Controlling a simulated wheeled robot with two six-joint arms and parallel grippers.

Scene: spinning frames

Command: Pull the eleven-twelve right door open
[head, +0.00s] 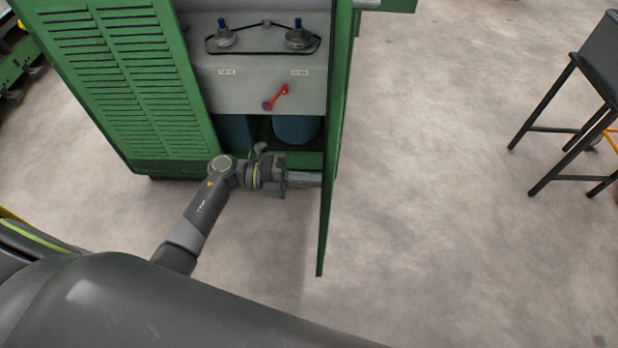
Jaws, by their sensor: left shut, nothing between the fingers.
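The eleven-twelve right door (333,150) is a green panel seen nearly edge-on. It stands swung out from the right side of the open machine bay, toward me. My left arm reaches in from the left, and my left gripper (308,179) is shut and empty. Its fingertips point right and meet the inner face of the door in the picture; I cannot tell whether they touch it. The door's outer face and its handle are hidden. My right gripper is not in view.
The bay holds a grey panel (238,90) with two small labels, a red lever (276,97) and two blue-topped spindles, with blue cylinders (296,129) below. A louvred green panel (120,80) stands left. A dark stool-like frame (590,95) stands far right; the floor between is clear.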

